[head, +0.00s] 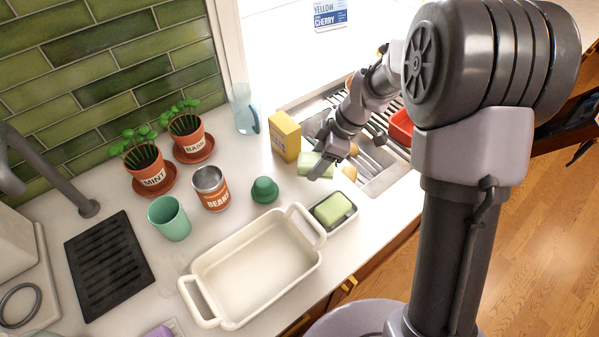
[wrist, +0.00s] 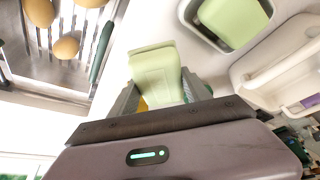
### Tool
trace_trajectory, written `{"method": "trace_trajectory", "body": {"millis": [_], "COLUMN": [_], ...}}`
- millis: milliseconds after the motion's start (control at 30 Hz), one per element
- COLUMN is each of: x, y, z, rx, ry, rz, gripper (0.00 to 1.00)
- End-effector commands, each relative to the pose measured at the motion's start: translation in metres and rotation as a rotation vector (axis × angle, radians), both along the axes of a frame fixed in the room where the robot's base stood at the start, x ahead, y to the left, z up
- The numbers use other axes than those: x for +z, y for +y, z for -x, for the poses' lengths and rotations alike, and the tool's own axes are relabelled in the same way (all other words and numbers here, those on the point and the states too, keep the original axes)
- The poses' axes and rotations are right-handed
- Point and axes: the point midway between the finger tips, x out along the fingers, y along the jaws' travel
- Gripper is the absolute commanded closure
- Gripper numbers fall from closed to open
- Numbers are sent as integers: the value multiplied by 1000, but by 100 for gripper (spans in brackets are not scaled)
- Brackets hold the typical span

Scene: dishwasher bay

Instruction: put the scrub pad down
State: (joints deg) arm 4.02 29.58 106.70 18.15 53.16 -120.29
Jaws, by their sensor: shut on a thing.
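The scrub pad (head: 308,164) is a pale green block. It is in my gripper (head: 323,166), low over the white counter between the yellow box and the small dark tray. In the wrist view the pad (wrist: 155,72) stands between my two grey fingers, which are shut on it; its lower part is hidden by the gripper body. I cannot tell whether the pad touches the counter. A second green block (head: 333,208) sits in the small dark tray (head: 347,222) and also shows in the wrist view (wrist: 232,18).
A yellow box (head: 285,137) stands just left of the gripper. A white baking dish (head: 255,265), a green dome-shaped thing (head: 264,190) and a can (head: 210,188) stand nearer. A metal rack (head: 380,165) with brownish round things (wrist: 66,46) is to the right. Some bare counter lies between them.

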Motion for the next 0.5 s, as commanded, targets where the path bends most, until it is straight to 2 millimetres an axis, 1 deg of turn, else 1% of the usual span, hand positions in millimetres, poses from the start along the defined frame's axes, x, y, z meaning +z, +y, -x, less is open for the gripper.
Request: {"method": "trace_trajectory", "body": {"millis": [33,100,200,267,300,367,433,500], "x": [-3,-4,-4,-5,-9,-20,-35,-42], "y": [13,27,37,40,41,41,41,41], "z": [-2,-4,-7,-7,-7,-7,-7,-7], "rx": [5,3,1,-1,-1,-2,-1,-2], "ry": [-1,0,0,0,2,3,3,3], "rz": [-1,-1,0,0,0,-1,0,-1], "gripper": [82,82,82,82,82,82,82,82]}}
